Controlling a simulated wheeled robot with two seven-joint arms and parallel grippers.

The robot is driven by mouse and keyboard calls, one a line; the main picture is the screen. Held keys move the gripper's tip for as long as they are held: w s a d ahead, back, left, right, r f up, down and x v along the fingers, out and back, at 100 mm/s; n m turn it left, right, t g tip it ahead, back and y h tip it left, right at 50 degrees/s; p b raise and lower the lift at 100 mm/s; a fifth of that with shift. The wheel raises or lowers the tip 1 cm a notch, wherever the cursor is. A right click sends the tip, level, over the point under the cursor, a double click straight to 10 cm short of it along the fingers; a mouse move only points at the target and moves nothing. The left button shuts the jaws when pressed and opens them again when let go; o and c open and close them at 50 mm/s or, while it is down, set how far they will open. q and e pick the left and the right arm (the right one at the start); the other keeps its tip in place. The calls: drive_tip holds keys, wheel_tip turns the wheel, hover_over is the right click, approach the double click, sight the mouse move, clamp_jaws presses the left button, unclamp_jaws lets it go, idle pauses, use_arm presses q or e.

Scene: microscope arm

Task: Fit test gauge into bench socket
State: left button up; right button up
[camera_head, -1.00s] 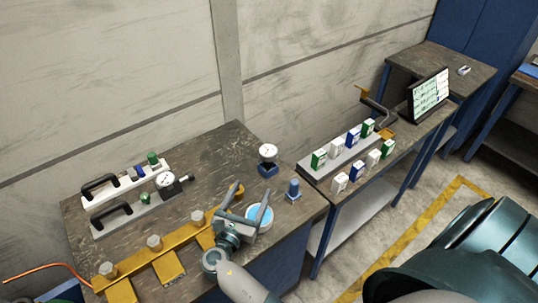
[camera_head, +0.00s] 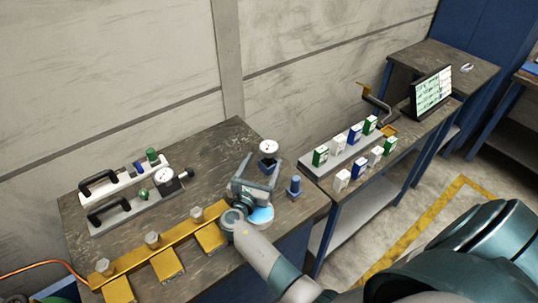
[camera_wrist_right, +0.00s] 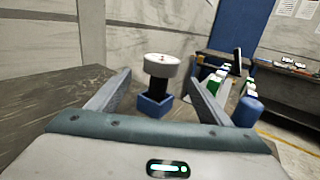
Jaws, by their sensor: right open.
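A round white-faced gauge (camera_head: 268,147) stands upright near the back right of the bench, its dark stem in or on a blue block (camera_head: 266,164). In the right wrist view the gauge (camera_wrist_right: 163,66) is ahead, with the block (camera_wrist_right: 153,106) below it. My right gripper (camera_head: 264,158) is open, its fingers pointing toward the gauge, one on each side of it in the wrist view. I cannot tell how deep the stem sits. A second gauge (camera_head: 165,177) lies by a grey handled carrier (camera_head: 128,214) at the left. My left gripper is out of view.
A blue peg-like post (camera_head: 294,187) stands just right of the gripper. A yellow rail (camera_head: 170,240) with bolts runs along the front. A side bench holds several small boxes (camera_head: 355,135).

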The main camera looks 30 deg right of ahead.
sight(269, 151)
drive_tip(key=shift+w+d, duration=0.35)
drive_tip(key=shift+d, duration=0.1)
drive_tip(key=b+x, duration=0.1)
drive_tip(key=x, duration=0.3)
drive_tip(key=shift+b, duration=0.3)
drive_tip(key=shift+w+d+r, duration=0.1)
drive_tip(key=shift+w+d, duration=0.3)
drive_tip(key=shift+d, duration=0.1)
drive_tip(key=c, duration=1.2)
